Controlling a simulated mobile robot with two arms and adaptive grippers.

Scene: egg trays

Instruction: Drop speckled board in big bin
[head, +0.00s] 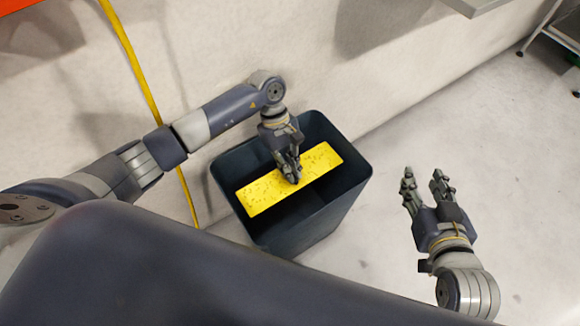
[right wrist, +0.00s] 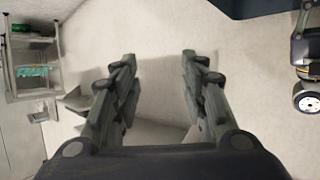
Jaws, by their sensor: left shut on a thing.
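The speckled board (head: 260,194) is a long yellow panel with dark specks. In the head view it lies across the opening of the big bin (head: 350,196), a dark blue-grey open container on the floor. My left gripper (head: 292,178) is shut on the board near its middle, holding it over the bin's opening; I cannot tell whether the board touches the rim. The bin's inside is partly hidden by the board. My right gripper (head: 423,180) is open and empty, to the right of the bin. Its spread fingers also show in the right wrist view (right wrist: 158,75).
A pale wall (head: 220,40) stands behind the bin. A yellow strip (head: 150,100) runs down the wall to the left. The floor (head: 390,140) right of the bin is clear. A rack (head: 555,35) stands at the far right.

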